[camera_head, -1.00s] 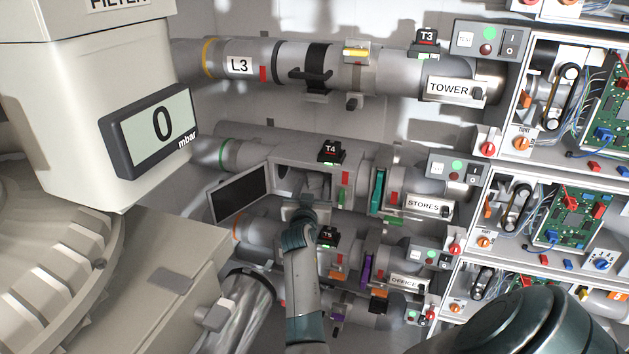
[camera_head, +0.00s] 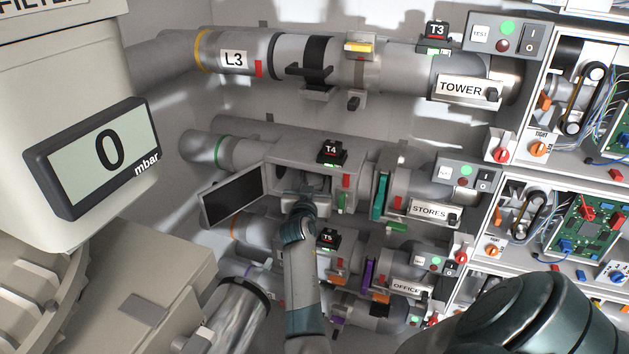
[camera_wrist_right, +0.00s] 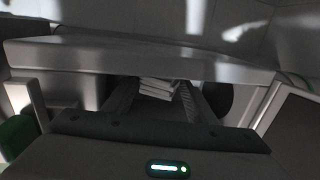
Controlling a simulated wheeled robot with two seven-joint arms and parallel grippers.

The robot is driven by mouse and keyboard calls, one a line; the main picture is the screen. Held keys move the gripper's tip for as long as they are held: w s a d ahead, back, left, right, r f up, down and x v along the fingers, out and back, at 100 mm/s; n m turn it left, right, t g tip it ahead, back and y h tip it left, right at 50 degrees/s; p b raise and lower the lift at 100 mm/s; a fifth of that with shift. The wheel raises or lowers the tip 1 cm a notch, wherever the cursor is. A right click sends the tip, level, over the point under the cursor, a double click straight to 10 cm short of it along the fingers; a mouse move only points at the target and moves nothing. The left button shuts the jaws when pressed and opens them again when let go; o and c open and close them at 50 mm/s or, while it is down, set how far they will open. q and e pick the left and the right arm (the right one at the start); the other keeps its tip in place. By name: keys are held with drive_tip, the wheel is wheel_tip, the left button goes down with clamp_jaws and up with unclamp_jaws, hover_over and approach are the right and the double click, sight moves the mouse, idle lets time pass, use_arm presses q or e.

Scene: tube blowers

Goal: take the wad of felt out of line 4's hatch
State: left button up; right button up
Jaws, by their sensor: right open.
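Line 4's pipe carries a T4 tag (camera_head: 331,152) above a hatch box (camera_head: 286,147). The hatch door (camera_head: 233,194) stands open to the left. My right gripper (camera_head: 304,193) is at the hatch mouth. In the right wrist view its open fingers (camera_wrist_right: 158,86) reach in under the opening's upper edge. A pale, layered wad (camera_wrist_right: 156,87), seemingly the felt, shows between and beyond the fingers. Contact cannot be told. In the head view the wad cannot be made out. My left gripper is not in view.
Line 3's pipe (camera_head: 233,60) runs above, and the T5 line (camera_head: 327,238) lies close below. A green slide (camera_head: 380,197) and STORES label (camera_head: 429,211) are to the right. A gauge reading 0 (camera_head: 108,150) stands at left.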

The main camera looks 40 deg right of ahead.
drive_tip(key=shift+d+f, duration=0.1)
drive_tip(key=c, duration=0.5)
drive_tip(key=shift+c, duration=0.8)
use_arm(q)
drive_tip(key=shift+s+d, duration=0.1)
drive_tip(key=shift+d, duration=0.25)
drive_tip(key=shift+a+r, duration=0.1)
use_arm(e)
drive_tip(key=shift+r, duration=0.2)
